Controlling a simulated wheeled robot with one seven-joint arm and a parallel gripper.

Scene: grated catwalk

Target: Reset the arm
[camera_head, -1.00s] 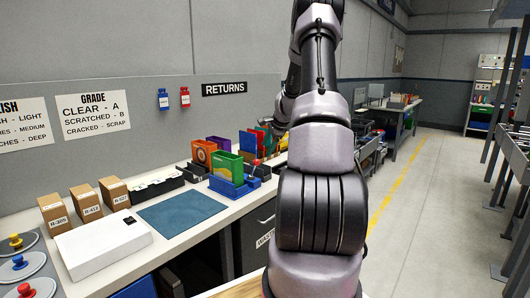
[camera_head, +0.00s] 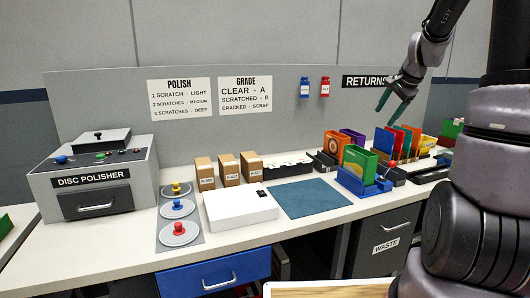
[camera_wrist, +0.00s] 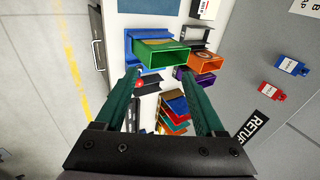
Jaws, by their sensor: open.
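My arm stretches from the right side of the head view over the right part of the workbench. My gripper (camera_head: 391,103) has dark green fingers and points down above the colored cases under the RETURNS sign. In the wrist view my gripper (camera_wrist: 166,100) is open, with its two fingers apart and nothing held between them. Below it are a green case (camera_wrist: 163,52) in a blue holder (camera_wrist: 131,48), an orange case (camera_wrist: 204,62) and a row of colored cases (camera_wrist: 173,112). The gripper looks clear of them.
The bench holds a disc polisher (camera_head: 92,178), three knobbed discs on a grey mat (camera_head: 165,243), brown boxes (camera_head: 228,171), a white box (camera_head: 240,209) and a blue mat (camera_head: 310,198). A blue drawer (camera_head: 214,274) is below. A grey wall panel (camera_head: 250,135) stands behind.

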